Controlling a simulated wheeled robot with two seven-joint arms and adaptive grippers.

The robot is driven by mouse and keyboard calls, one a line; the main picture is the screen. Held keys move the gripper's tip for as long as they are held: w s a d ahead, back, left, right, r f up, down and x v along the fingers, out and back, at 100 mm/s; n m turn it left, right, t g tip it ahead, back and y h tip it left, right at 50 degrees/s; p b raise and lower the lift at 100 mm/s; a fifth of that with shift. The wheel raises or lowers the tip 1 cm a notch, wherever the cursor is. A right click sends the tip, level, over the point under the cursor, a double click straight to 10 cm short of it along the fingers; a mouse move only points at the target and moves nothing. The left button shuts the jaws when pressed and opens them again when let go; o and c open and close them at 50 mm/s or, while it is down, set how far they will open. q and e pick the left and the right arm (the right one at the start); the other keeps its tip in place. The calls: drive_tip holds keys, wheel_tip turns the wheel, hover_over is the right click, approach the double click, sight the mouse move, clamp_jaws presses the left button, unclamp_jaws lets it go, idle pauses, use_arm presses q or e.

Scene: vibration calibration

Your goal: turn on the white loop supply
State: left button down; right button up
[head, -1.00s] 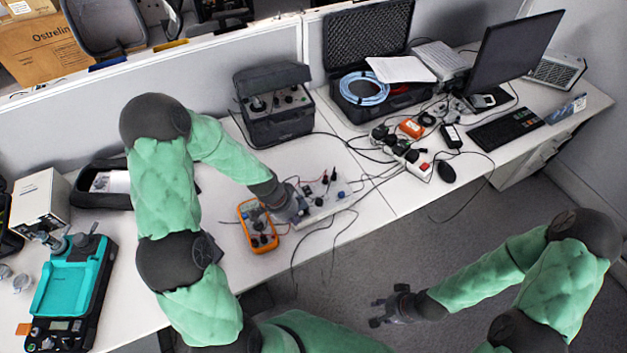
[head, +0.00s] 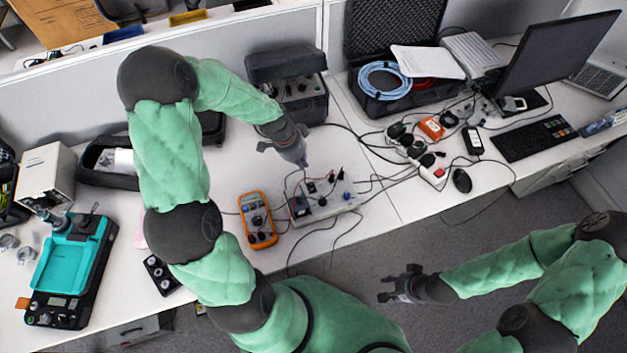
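The white loop supply (head: 333,206), a low white box with dark knobs, posts and leads on its top, sits on the desk near its front edge. My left gripper (head: 304,164) is above the desk just behind the supply, pointing down with its fingers together and apparently empty. Its tip looks close to the supply's back left corner; I cannot tell its height, and no contact is clear. The supply's switch is too small to make out. My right gripper (head: 384,288) is open and empty over the floor, in front of the desk.
An orange multimeter (head: 257,219) lies left of the supply, with thin leads around it. A dark cased instrument (head: 288,88) stands behind. A power strip (head: 432,172), cables and a mouse (head: 462,180) lie to the right. A teal-topped device (head: 70,262) stands far left.

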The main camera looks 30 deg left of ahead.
use_arm(q)
drive_tip(key=shift+f, duration=0.1)
drive_tip(key=b, duration=0.2)
approach(314, 188)
drive_tip(key=x, duration=0.5)
drive_tip(key=shift+w+d+f, duration=0.1)
drive_tip(key=shift+w+d, duration=0.1)
drive_tip(key=shift+w, duration=0.15)
drive_tip(key=shift+f, duration=0.65)
drive_tip(key=shift+s, duration=0.1)
drive_tip(key=shift+s+d+f+b, duration=0.1)
drive_tip(key=shift+d+f+b, duration=0.1)
drive_tip(key=shift+f+b, duration=0.35)
drive_tip(key=shift+r, duration=0.15)
drive_tip(key=shift+a, duration=0.15)
